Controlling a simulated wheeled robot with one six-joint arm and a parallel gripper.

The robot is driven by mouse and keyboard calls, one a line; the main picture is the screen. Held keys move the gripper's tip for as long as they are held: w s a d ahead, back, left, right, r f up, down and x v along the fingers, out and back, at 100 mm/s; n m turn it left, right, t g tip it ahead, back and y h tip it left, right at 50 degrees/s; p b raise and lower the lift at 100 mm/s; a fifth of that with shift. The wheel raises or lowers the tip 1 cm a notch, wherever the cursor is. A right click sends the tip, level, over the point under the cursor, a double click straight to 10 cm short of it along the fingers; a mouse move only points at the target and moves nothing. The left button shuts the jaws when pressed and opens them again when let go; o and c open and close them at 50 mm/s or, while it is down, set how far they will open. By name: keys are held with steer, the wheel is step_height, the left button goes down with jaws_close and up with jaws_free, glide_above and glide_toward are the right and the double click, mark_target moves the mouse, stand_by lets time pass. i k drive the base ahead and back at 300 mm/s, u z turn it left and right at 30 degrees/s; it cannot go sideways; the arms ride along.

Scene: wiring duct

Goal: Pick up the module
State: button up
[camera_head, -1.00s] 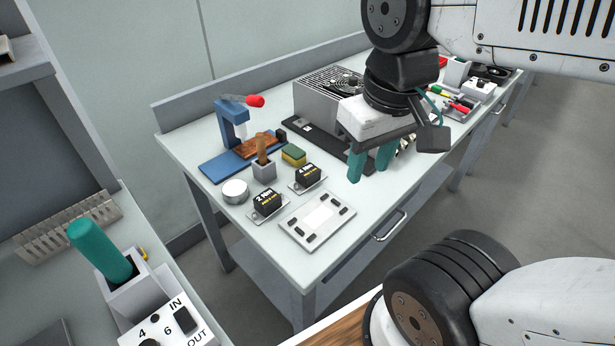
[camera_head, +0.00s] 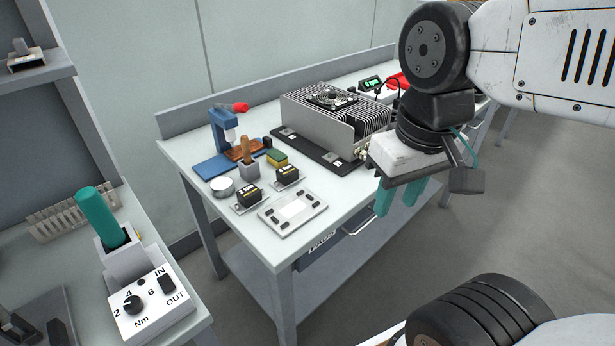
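Which thing is the module I cannot tell for sure. Two small black blocks with yellow and white print, the left one (camera_head: 249,194) and the right one (camera_head: 288,175), sit on metal plates on the bench. A large silver finned unit (camera_head: 328,118) with a fan on top stands behind them on a black base. My gripper (camera_head: 397,199) points down with two teal fingers apart and nothing seen between them. In the picture it is right of the blocks and the finned unit, by the bench's front edge, touching none of them.
A flat plate with dark pads (camera_head: 292,209) lies at the bench's near end. A blue press (camera_head: 222,135), a round tin (camera_head: 222,185) and a sponge (camera_head: 277,158) stand nearby. A control box (camera_head: 150,305) and teal-handled tool (camera_head: 101,215) are at left. Open floor (camera_head: 400,270) lies in front.

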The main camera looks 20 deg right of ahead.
mark_target(287, 176)
steer(key=z, duration=0.15)
steer(key=i, duration=0.5)
steer(key=u, duration=1.25)
